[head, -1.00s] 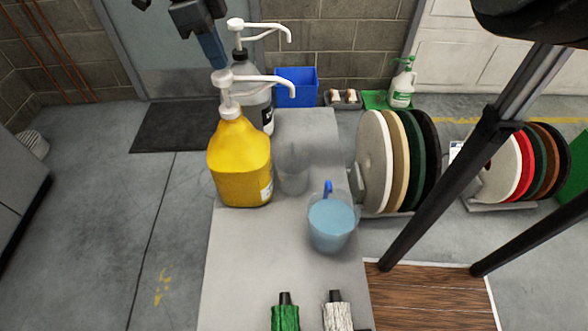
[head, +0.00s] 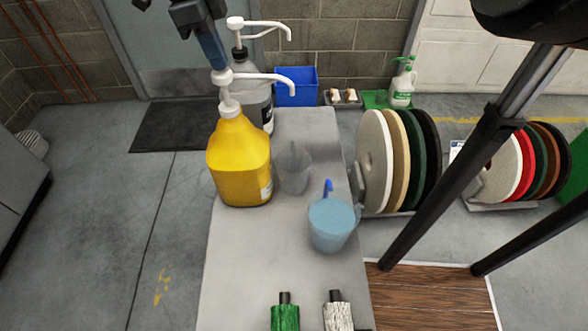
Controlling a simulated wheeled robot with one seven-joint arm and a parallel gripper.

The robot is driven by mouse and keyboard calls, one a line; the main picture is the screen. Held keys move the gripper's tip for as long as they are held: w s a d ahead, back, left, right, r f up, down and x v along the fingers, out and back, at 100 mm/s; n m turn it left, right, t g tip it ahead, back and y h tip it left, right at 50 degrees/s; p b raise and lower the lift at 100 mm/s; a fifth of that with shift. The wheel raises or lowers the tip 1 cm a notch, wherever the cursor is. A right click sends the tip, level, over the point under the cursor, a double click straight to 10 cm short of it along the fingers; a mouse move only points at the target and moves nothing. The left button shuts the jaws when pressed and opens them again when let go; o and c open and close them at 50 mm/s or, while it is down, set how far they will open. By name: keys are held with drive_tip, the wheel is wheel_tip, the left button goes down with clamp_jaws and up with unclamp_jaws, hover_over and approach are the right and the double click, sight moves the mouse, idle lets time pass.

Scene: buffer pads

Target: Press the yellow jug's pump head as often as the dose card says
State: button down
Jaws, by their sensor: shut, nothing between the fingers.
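The yellow jug (head: 238,165) stands upright on the left side of the grey bench top. Its white pump head (head: 224,77) is up on its stem, with the spout pointing right. My gripper (head: 217,66) is shut and empty, its blue fingertips right over the pump head. I cannot tell whether they touch it. A small white and blue card (head: 456,149) stands among the pads at right. It is too small to read, and I cannot tell if it is the dose card.
A grey jug with a white pump (head: 237,25) stands behind the yellow one. A clear cup (head: 293,170) and a blue measuring jug (head: 332,225) stand to the right. Round pads (head: 373,160) stand in a rack beyond the bench edge. The bench's front left is clear.

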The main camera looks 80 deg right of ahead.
sight(220, 72)
drive_tip(key=shift+f+b, duration=1.75)
drive_tip(key=shift+f, duration=0.3)
drive_tip(key=shift+r+p, duration=1)
drive_tip(key=shift+r, duration=1.3)
drive_tip(key=shift+f, duration=0.15)
drive_tip(key=shift+f+b, duration=2.1)
drive_tip(key=shift+r, duration=0.2)
drive_tip(key=shift+r+p, duration=1)
drive_tip(key=shift+r, duration=1)
